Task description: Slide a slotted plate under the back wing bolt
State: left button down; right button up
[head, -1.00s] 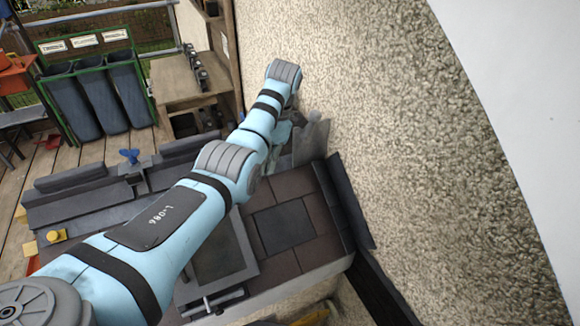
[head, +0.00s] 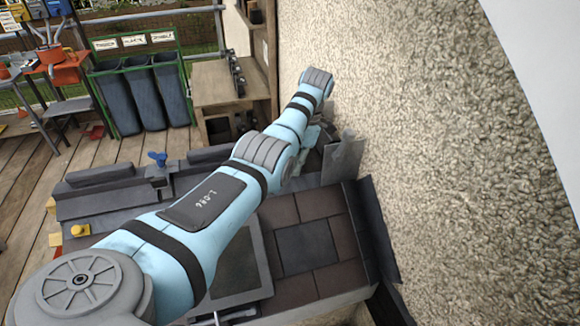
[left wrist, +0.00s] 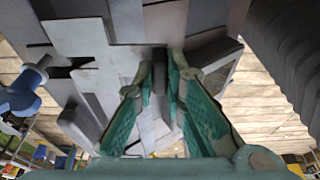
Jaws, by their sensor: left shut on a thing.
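A blue wing bolt (head: 157,159) stands upright on a dark grey rail at the left of the roof work. A blue wing bolt also shows at the left edge of the left wrist view (left wrist: 25,88). My left gripper (head: 311,140) is beside the wall, partly hidden by its own arm. In the left wrist view, its teal fingers (left wrist: 164,70) are shut on a grey piece, likely the slotted plate; its slot is hard to make out. A grey plate (head: 345,160) stands next to the gripper in the head view. My right gripper is not in view.
A rough pebbled wall (head: 430,150) rises close to the gripper's right. Brown and grey tiles (head: 310,248) lie below my arm, with a dark upright edge (head: 380,230) along the wall. Dark bins (head: 145,95) and a wooden bench (head: 215,85) stand behind.

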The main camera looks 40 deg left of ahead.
pick_arm(q)
jog(key=shift+w+f, duration=0.1)
jog(key=shift+f, duration=0.05)
dwell(0.4)
jog(key=shift+a+r, duration=0.25)
jog(key=shift+a, duration=0.2)
jog(key=shift+a, duration=0.1)
